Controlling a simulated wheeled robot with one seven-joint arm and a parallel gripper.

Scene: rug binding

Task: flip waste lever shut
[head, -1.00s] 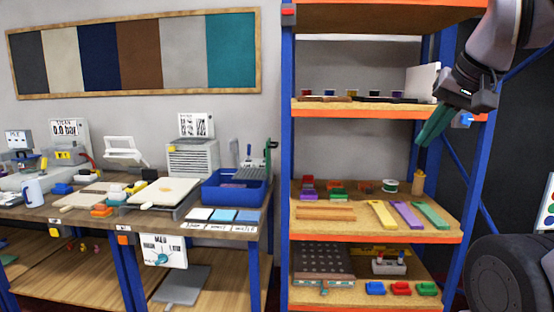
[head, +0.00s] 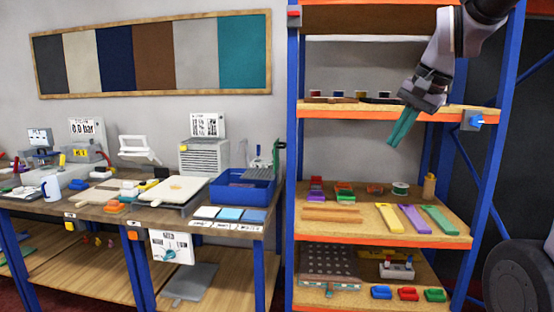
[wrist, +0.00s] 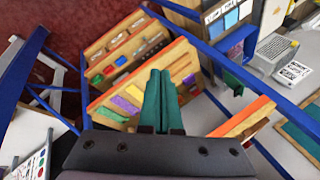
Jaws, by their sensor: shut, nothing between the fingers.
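My gripper (head: 397,134) has long teal fingers pressed together, with nothing between them. In the head view it hangs in front of the rack's right half, below its upper shelf and above the coloured strips, touching nothing I can see. The wrist view shows the closed fingers (wrist: 160,76) over the shelves. I cannot make out a lever marked as waste. A small upright yellow handle (head: 62,160) stands by the machine with a "0.0 bar" display (head: 86,128) at the far left, well away from my gripper; whether it is the waste lever I cannot tell.
The blue and orange rack (head: 293,180) holds spools, coloured strips (head: 389,217) and small bins (head: 408,293). A workbench (head: 243,230) to its left carries a blue tray (head: 226,196), a white press (head: 136,148) and a mug (head: 49,187). A dial sign (head: 171,247) hangs at its front.

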